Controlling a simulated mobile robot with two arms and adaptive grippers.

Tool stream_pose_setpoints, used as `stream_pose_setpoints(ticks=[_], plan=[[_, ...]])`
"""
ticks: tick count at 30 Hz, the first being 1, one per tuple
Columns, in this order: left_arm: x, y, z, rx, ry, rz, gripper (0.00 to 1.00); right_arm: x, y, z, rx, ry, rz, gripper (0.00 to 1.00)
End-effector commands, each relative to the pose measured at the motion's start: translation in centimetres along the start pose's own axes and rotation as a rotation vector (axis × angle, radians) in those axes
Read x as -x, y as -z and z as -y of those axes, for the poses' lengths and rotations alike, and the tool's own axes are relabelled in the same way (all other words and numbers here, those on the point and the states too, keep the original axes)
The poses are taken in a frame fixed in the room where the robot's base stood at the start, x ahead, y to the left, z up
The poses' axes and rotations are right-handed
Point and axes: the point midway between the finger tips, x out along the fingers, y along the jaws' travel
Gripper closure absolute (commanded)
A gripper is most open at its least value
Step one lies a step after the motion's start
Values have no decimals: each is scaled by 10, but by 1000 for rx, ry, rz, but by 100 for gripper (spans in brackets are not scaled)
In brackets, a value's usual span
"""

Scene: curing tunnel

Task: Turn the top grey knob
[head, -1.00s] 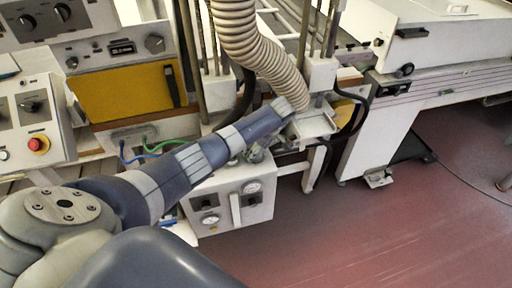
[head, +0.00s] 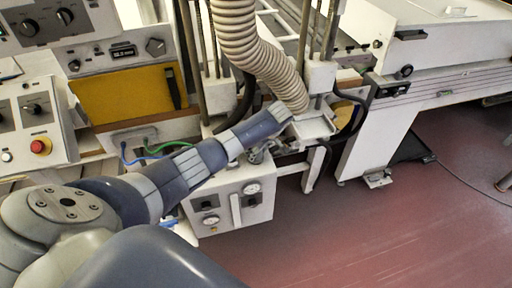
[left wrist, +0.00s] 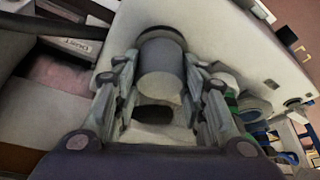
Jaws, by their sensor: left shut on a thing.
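A grey cylindrical knob (left wrist: 161,70) stands on a pale surface in the left wrist view. My left gripper (left wrist: 160,92) has one finger on each side of the knob and is shut on it. In the head view my left gripper (head: 260,154) is low by the top of a white box with gauges (head: 257,208). My own arm partly covers it there, and I cannot make out the knob in that view. My right gripper is in neither view.
A ribbed hose (head: 262,50) hangs just above my left arm. A control box with a red button (head: 38,146) and a yellow panel (head: 122,101) stand at left. A white machine (head: 450,75) is at right. The reddish floor (head: 370,235) is clear at lower right.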

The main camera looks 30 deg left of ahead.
Motion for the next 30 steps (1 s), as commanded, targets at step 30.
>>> stream_pose_setpoints(ticks=[30], plan=[[1, 1, 0, -732, -303, 0, 85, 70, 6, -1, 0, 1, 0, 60]])
